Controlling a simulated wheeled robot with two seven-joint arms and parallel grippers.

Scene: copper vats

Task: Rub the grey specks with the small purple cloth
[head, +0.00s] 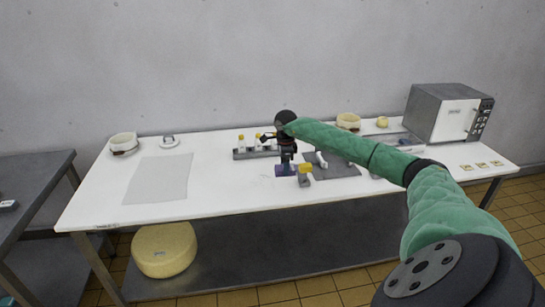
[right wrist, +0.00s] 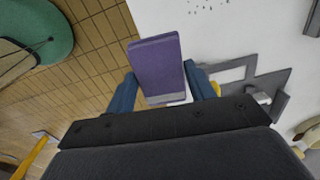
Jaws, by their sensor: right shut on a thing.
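My right gripper (head: 286,161) is shut on the small purple cloth (head: 281,171), above the middle of the white table near its front part. In the right wrist view the purple cloth (right wrist: 160,66) is a thick flat block standing out between the two blue fingers of my right gripper (right wrist: 166,92). The grey specks (right wrist: 207,5) show at the top edge of that view, on the white surface beyond the cloth and apart from it. My left gripper is not in view.
A yellow-topped item (head: 305,174) stands just right of the cloth. Behind are a grey rack (head: 240,154) with several small bottles and a dark mat (head: 343,170). A pale grey sheet (head: 160,178) lies left; a microwave (head: 445,112) stands right. The white table (head: 225,185) is clear between sheet and gripper.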

